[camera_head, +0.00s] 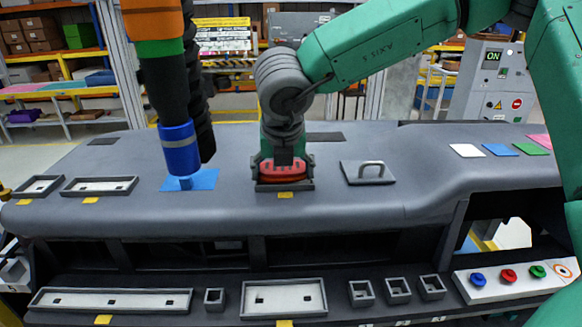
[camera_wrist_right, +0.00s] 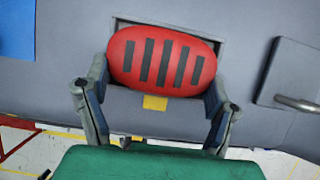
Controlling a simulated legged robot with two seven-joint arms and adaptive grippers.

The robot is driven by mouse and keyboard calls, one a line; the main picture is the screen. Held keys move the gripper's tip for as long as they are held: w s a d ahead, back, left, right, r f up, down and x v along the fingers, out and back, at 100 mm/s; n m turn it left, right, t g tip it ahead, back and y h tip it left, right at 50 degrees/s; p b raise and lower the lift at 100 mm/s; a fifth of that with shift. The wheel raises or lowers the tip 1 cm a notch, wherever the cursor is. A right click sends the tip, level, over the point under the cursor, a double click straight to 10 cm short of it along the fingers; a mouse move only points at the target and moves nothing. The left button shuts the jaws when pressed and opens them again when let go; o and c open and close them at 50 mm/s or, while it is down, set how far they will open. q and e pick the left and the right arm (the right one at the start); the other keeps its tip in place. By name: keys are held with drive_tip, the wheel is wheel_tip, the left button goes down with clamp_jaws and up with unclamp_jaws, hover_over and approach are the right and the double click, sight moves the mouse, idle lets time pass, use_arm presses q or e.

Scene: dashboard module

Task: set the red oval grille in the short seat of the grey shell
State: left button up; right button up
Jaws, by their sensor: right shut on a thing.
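The red oval grille (camera_head: 284,174) is in the jaws of my right gripper (camera_head: 284,163) on the grey shell (camera_head: 350,210). In the right wrist view the grille (camera_wrist_right: 162,62), with dark slots, lies across between the two fingers of my right gripper (camera_wrist_right: 158,80). The short seat (camera_head: 309,186) is a dark rectangular frame directly below the grille; its rim also shows in the wrist view (camera_wrist_right: 222,45). The grille hides most of the seat. I cannot tell whether it touches the seat floor. My left gripper is not recognisable in either view.
A banded column with a blue end (camera_head: 179,149) stands over a blue patch (camera_head: 203,178), left of my right gripper. A handled plate (camera_head: 370,181) lies close to the right. Several small sockets (camera_head: 397,300) line the front ledge.

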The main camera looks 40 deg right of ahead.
drive_tip(key=shift+s+a, duration=0.1)
drive_tip(key=shift+a, duration=0.3)
drive_tip(key=shift+c, duration=1.1)
drive_tip(key=shift+d+f, duration=0.15)
drive_tip(key=shift+d, duration=0.3)
drive_tip(key=o, duration=1.3)
drive_tip(key=shift+d, duration=0.1)
drive_tip(key=shift+o, duration=0.5)
drive_tip(key=shift+w+f, duration=0.15)
drive_tip(key=shift+w, duration=0.1)
drive_tip(key=v, duration=1.1)
drive_tip(key=shift+r, duration=0.45)
drive_tip(key=shift+s, duration=0.1)
